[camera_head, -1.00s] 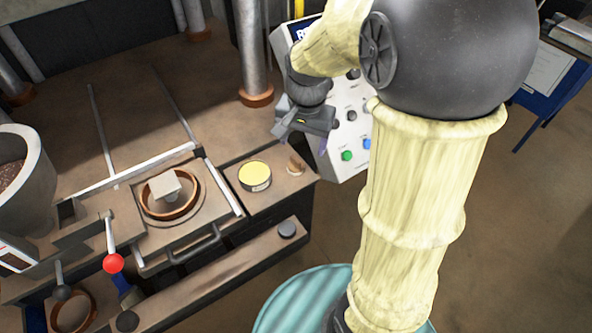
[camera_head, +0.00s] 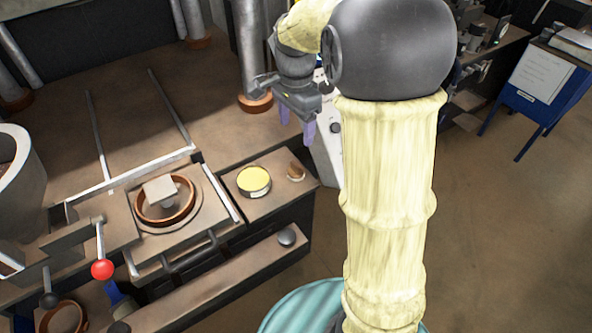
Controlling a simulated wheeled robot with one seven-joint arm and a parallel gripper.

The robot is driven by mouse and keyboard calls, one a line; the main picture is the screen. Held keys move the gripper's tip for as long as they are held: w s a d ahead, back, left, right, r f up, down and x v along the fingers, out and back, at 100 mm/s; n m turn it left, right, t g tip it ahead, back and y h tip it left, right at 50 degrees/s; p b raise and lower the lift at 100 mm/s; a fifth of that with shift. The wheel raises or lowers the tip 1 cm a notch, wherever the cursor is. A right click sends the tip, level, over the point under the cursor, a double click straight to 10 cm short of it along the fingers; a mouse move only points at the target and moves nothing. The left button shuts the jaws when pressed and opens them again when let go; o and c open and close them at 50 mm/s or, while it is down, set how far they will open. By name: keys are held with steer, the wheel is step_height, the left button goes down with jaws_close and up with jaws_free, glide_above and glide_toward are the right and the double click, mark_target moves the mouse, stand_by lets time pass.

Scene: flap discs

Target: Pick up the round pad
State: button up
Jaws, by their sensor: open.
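A round tin with a yellow top (camera_head: 254,181) stands on the brown ledge right of the press plate. A small round brown piece (camera_head: 296,172) lies to its right, near the ledge's edge. I cannot tell for certain which of the two is the round pad. My gripper (camera_head: 297,122) is above and behind the small brown piece in the picture, apart from it. Its two purple fingers point down, spread apart with nothing between them.
A press plate (camera_head: 205,227) with a copper ring (camera_head: 186,215) and a grey block (camera_head: 161,191) is left of the tin. A metal column (camera_head: 249,50) rises behind. A red-knobbed lever (camera_head: 102,269) and a grey pot (camera_head: 38,185) are at left. A control panel is mostly hidden behind my arm.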

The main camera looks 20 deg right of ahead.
mark_target(296, 164)
step_height(296, 164, down, 9)
steer(key=shift+r+p, duration=0.15)
steer(key=shift+p, duration=0.2)
step_height(296, 164, down, 6)
steer(key=shift+r+p, duration=0.1)
steer(key=shift+p, duration=0.3)
steer(key=shift+c, duration=0.4)
steer(key=c, duration=1)
